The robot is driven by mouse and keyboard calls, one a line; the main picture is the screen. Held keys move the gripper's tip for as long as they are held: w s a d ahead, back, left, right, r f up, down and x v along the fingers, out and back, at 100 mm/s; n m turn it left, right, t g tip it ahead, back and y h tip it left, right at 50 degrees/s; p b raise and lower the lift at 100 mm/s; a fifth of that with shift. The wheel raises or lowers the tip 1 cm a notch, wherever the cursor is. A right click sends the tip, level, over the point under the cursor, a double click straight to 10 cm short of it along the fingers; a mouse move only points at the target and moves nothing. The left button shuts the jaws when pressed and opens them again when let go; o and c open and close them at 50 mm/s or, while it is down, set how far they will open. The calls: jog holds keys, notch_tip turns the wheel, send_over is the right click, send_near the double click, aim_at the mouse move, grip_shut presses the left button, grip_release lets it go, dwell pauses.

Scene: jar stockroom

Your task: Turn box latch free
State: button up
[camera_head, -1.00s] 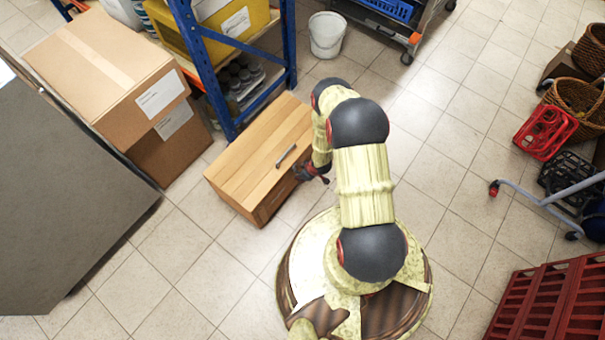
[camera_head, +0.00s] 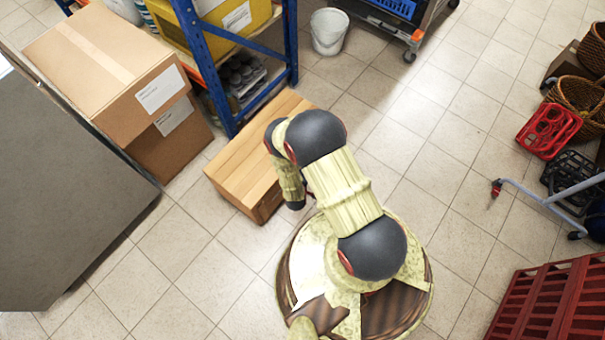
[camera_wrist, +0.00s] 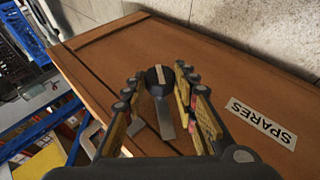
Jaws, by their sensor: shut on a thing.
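The wooden box (camera_head: 240,165) stands on the floor left of my arm in the head view. In the wrist view its brown front panel (camera_wrist: 230,80) fills much of the picture, with a white SPARES label (camera_wrist: 262,122). The latch (camera_wrist: 165,118) has a dark round pivot and a flat grey lever pointing toward the bottom of the picture. My gripper (camera_wrist: 160,82) has one finger on each side of the latch near the pivot and is shut on it. In the head view my arm hides the gripper and the latch.
A blue shelf rack (camera_head: 203,70) stands behind the box, and stacked cardboard boxes (camera_head: 110,75) stand left of it. A white bucket (camera_head: 328,32) is at the back. Red crates (camera_head: 550,310) stand at lower right.

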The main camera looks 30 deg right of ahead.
jog(key=h, duration=0.1)
jog(key=n+t+h, duration=0.1)
jog(key=t+h, duration=0.1)
jog(key=h, duration=0.1)
jog(key=shift+s+a+f, duration=0.1)
jog(key=shift+a+f, duration=0.15)
jog(key=shift+f, duration=0.15)
jog(key=shift+n+t+h, duration=0.5)
jog(key=shift+t+h, duration=0.2)
jog(key=shift+h, duration=0.1)
jog(key=o, duration=1.1)
jog(key=shift+o, duration=0.3)
jog(key=shift+h, duration=0.3)
jog(key=v, duration=1.2)
jog(key=shift+d, duration=0.1)
